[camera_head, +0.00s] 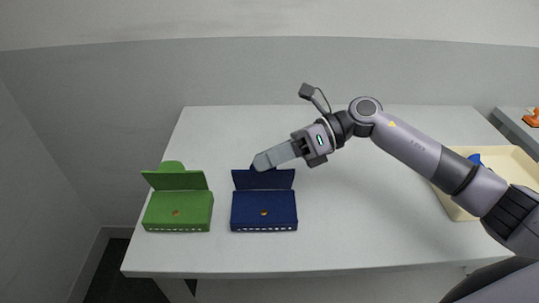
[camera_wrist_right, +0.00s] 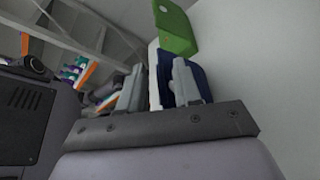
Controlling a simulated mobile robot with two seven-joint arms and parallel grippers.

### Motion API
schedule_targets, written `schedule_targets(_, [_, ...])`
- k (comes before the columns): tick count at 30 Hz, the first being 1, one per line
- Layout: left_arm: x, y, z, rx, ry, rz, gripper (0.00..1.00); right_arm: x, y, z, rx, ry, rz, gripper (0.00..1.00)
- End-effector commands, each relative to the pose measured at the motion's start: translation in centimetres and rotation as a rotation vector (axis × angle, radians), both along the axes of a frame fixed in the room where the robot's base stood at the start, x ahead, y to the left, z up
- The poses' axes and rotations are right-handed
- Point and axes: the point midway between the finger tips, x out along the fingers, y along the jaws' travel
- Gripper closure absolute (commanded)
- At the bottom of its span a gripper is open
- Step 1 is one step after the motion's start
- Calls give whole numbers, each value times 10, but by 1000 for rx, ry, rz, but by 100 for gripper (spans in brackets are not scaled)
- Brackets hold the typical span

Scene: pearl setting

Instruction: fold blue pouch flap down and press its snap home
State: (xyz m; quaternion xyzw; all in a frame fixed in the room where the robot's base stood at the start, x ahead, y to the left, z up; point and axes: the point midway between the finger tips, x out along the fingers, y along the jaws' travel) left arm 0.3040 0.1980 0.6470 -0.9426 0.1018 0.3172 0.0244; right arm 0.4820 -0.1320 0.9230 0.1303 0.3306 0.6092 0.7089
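The blue pouch (camera_head: 264,211) lies on the table with its flap (camera_head: 277,180) standing up along the back edge. A small round snap (camera_head: 264,213) shows on its front panel. My right gripper (camera_head: 257,163) is at the top of the raised flap, near its upper left; I cannot tell whether it touches. In the right wrist view my right gripper (camera_wrist_right: 158,85) has its two fingers apart, with part of the blue pouch (camera_wrist_right: 200,78) showing behind the right-hand finger. My left gripper is not in view.
A green pouch (camera_head: 178,212) with its flap up lies to the left of the blue one; it also shows in the right wrist view (camera_wrist_right: 176,30). A cream tray (camera_head: 513,166) with a blue item stands at the right. The table (camera_head: 350,235) is clear between.

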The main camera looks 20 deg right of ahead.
Motion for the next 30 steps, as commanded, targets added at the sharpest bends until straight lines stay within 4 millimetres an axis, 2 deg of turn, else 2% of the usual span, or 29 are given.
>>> schedule_targets(4, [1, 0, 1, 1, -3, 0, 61, 0, 0, 0, 0, 1, 0, 67])
schedule_targets(7, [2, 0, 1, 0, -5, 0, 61, 0, 0, 0, 0, 1, 0, 100])
schedule_targets(30, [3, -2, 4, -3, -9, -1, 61, 0, -1, 0, 0, 0, 0, 100])
